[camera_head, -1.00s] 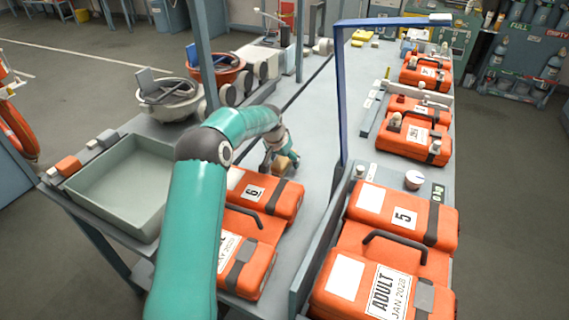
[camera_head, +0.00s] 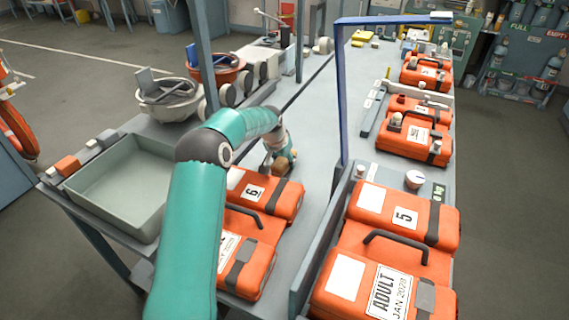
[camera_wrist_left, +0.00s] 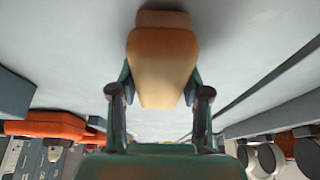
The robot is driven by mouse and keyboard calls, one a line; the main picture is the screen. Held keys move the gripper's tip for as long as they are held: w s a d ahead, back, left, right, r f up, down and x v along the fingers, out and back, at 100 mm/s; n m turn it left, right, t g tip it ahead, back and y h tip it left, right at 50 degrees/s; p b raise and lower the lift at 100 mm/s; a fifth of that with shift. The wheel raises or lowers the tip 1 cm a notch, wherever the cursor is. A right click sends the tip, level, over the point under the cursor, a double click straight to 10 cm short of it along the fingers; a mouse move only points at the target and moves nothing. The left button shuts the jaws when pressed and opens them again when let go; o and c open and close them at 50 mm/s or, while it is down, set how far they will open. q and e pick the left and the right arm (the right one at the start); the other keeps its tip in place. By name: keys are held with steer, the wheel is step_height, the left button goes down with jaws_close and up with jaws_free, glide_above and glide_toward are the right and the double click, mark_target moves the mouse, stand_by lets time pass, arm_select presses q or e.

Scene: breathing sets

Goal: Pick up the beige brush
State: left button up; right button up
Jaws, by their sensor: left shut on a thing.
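The beige brush (camera_wrist_left: 163,60) shows as a tan, block-like body in the left wrist view, with a darker brown end at the top. My left gripper (camera_wrist_left: 160,88) has one finger on each side of it and is shut on it. In the head view the brush (camera_head: 281,166) is small and partly hidden by my left gripper (camera_head: 279,158), just beyond the orange case marked 6. I cannot tell whether the brush touches the bench top. My right gripper is in neither view.
The orange case marked 6 (camera_head: 270,199) lies just in front of the brush. A grey-green tray (camera_head: 112,205) stands left of my arm. A blue post (camera_head: 343,100) and more orange cases (camera_head: 392,215) are to the right.

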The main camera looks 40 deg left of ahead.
arm_select(q)
steer(key=shift+c, duration=0.9)
steer(key=shift+r, duration=0.15)
steer(key=shift+r+p, duration=0.2)
steer(key=shift+p, duration=0.15)
steer(key=shift+r, duration=0.25)
step_height(320, 180, up, 19)
steer(key=p, duration=0.1)
steer(key=shift+r, duration=0.2)
